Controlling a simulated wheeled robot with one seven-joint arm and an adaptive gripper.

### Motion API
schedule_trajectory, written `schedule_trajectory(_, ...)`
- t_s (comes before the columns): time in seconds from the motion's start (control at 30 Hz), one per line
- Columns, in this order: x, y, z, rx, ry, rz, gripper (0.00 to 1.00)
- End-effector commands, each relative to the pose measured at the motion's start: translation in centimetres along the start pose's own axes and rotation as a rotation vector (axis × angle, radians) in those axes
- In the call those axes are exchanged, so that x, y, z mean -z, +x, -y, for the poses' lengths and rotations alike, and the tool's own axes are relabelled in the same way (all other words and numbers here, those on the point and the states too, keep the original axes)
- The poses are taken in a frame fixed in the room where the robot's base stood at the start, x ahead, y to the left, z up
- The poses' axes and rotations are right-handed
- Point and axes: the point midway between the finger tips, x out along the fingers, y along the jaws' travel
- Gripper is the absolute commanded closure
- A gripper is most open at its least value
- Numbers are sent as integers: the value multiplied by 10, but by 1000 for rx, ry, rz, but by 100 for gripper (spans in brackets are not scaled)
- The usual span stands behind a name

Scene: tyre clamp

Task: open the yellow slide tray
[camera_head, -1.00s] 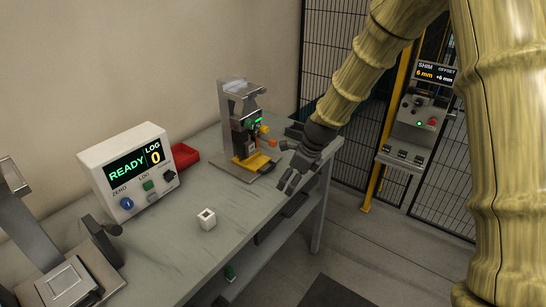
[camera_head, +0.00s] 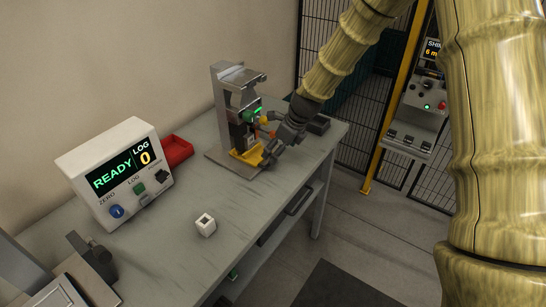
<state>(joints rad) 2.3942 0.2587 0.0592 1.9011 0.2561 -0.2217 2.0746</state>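The yellow slide tray (camera_head: 250,155) sits low at the front of the grey metal clamp stand (camera_head: 228,100) at the far end of the bench. My gripper (camera_head: 272,150) is close in front of the stand, just right of the tray, with its dark fingers near the tray's right end. The fingers partly overlap the tray in the picture, and whether they touch it I cannot tell. How wide the fingers are apart is too small to tell. Above the tray, a small orange knob and a green light show on the stand.
A white readout box (camera_head: 118,172) showing READY and LOG 0 stands on the bench (camera_head: 185,225). A red bin (camera_head: 176,150) is behind it. A small white hollow block (camera_head: 205,225) lies in the open middle. A grey fixture (camera_head: 75,280) stands at the near left.

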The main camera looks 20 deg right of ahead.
Motion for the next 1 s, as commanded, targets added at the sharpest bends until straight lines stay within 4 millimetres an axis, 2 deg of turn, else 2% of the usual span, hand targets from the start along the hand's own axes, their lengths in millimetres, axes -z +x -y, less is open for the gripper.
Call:
schedule_trajectory(0.3,-2,35,-1,-1,-2,0,6)
schedule_trajectory(0.5,-2,50,-1,-1,-4,0,6)
schedule_trajectory(0.97,-2,58,-1,0,-3,2,6)
schedule_trajectory(1.0,-2,58,-1,0,-3,2,10)
